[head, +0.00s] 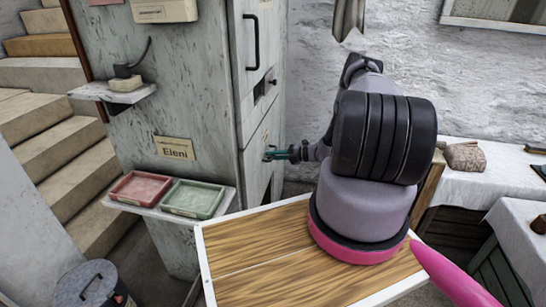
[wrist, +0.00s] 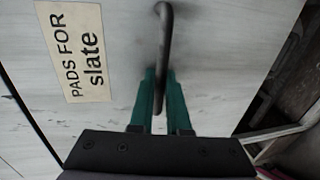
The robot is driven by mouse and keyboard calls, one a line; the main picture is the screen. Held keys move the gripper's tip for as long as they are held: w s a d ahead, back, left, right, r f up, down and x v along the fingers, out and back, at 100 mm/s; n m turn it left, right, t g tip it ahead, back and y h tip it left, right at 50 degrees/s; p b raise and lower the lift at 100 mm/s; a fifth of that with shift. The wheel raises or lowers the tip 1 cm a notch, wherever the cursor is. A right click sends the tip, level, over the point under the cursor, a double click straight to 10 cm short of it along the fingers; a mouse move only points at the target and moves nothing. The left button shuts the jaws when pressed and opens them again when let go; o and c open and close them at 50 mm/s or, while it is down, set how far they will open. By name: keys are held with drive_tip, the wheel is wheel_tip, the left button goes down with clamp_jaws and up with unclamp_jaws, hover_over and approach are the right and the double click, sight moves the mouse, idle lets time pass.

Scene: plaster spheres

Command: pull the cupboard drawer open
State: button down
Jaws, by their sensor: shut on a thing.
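The cupboard (head: 190,110) is pale, worn grey-white and stands left of centre in the head view. The drawer front (wrist: 120,85) fills much of the wrist view and carries a cream label (wrist: 75,50) reading "PADS FOR slate". Its dark bar handle (wrist: 166,30) runs between the green fingers of my gripper (wrist: 160,80), which is shut on it. In the head view my gripper (head: 273,154) meets the cupboard's narrow front face; the handle there is too small to make out. I cannot tell whether the drawer stands out from the cupboard.
Above is a door with a black handle (head: 251,42). A side shelf holds a red tray (head: 140,187) and a green tray (head: 192,199). A wood-topped surface (head: 265,255) lies below my arm. A lidded bin (head: 92,285) stands at lower left, a cloth-covered table (head: 500,165) at right.

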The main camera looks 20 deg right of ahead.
drive_tip(key=shift+d, duration=0.1)
drive_tip(key=f+v, duration=0.2)
drive_tip(key=v, duration=1.1)
drive_tip(key=f+v, duration=0.3)
drive_tip(key=v, duration=1)
drive_tip(key=shift+s+d, duration=0.45)
drive_tip(key=shift+d, duration=0.1)
drive_tip(key=shift+f, duration=0.1)
drive_tip(key=c, duration=1.2)
unclamp_jaws()
drive_tip(key=shift+o, duration=0.2)
drive_tip(key=v, duration=1)
drive_tip(key=shift+s+d, duration=0.2)
drive_tip(key=shift+d, duration=0.15)
